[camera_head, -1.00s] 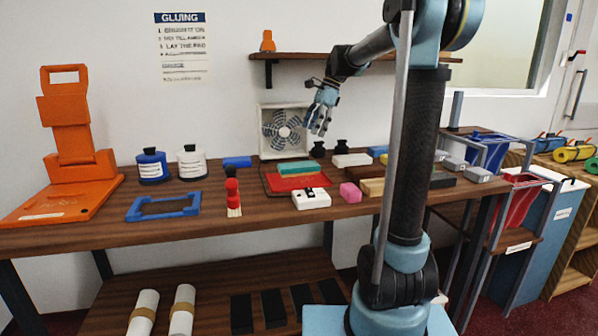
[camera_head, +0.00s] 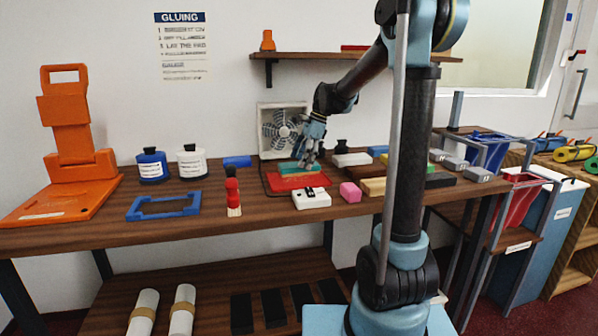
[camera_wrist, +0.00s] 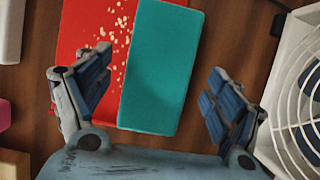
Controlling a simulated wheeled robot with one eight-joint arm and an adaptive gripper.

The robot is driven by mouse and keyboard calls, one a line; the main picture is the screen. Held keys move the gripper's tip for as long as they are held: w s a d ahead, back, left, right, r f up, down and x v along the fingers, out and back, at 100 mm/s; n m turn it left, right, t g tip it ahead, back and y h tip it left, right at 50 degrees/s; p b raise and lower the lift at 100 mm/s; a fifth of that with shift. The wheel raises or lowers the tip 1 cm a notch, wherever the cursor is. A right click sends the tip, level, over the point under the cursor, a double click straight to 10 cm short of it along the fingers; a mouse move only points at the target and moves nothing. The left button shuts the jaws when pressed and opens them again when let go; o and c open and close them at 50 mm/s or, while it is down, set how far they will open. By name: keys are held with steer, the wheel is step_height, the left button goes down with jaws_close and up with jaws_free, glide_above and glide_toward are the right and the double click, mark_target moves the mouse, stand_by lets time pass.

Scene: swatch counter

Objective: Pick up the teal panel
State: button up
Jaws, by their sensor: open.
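The teal panel (camera_wrist: 160,68) lies flat on a red piece (camera_wrist: 82,28) that has pale flecks beside the panel's edge. In the head view the teal panel (camera_head: 284,168) sits on the red piece (camera_head: 296,182) toward the back of the counter, partly hidden by my gripper. My gripper (camera_head: 308,160) is open and points down at the panel from above. In the wrist view my gripper (camera_wrist: 155,105) has its fingers apart, one on each side of the panel's near end. Nothing is between the fingers' pads in contact that I can see.
A white fan (camera_head: 281,130) stands close behind the panel. A white block (camera_head: 311,198) and a pink block (camera_head: 350,192) lie in front and to the right. A red brush (camera_head: 232,185) stands left. A blue frame (camera_head: 163,207) lies farther left.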

steer(key=shift+a+f, duration=0.15)
steer(key=shift+f, duration=0.25)
steer(key=c, duration=1.2)
steer(key=shift+r, duration=0.1)
